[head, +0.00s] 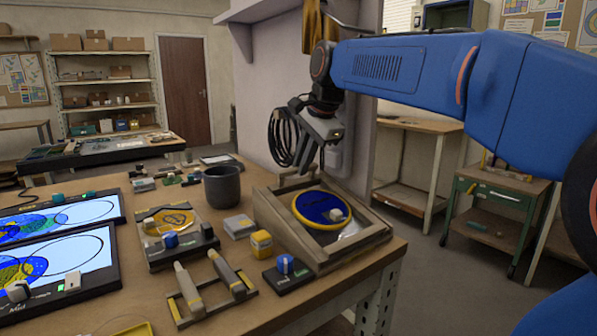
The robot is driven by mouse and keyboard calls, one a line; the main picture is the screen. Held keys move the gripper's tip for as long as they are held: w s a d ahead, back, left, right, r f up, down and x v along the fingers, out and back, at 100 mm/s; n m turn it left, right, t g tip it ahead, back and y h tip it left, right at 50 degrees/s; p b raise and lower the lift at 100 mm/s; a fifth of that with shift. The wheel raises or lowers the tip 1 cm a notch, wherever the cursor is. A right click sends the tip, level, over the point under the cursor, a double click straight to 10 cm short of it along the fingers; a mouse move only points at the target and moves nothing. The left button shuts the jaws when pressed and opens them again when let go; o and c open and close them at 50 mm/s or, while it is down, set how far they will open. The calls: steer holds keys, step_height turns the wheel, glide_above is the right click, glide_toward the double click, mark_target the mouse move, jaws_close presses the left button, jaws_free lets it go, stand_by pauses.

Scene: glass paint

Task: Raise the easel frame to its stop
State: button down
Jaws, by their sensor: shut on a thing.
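The easel (378,236) is a wooden stand at the right corner of the workbench. Its frame lies at a low tilt and carries a round blue glass disc (318,212) with a yellow rim. A small pale knob-like piece sits on the disc. My gripper (322,168) reaches down from above to the far upper edge of the easel frame and is shut on it. The fingertips are small and partly dark in this view, so the exact grip point is hard to make out.
A dark cup (222,186) stands left of the easel. A yellow block (261,244), a blue-knobbed pad (286,271) and a tool rack (212,287) lie near its front left. Two lit screens (58,268) are at the left. A wall panel rises behind the easel.

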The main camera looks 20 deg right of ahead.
steer(key=s+d+r+t+y, duration=0.1)
steer(key=s+d+r+t, duration=0.3)
steer(key=s+r, duration=0.5)
steer(key=shift+s, duration=1.85)
steer(key=c, duration=1.8)
jaws_free()
steer(key=shift+s+d, duration=0.1)
steer(key=shift+s, duration=0.05)
steer(key=shift+r+t+y, duration=0.1)
steer(key=shift+t+y, duration=0.2)
steer(key=shift+r, duration=0.2)
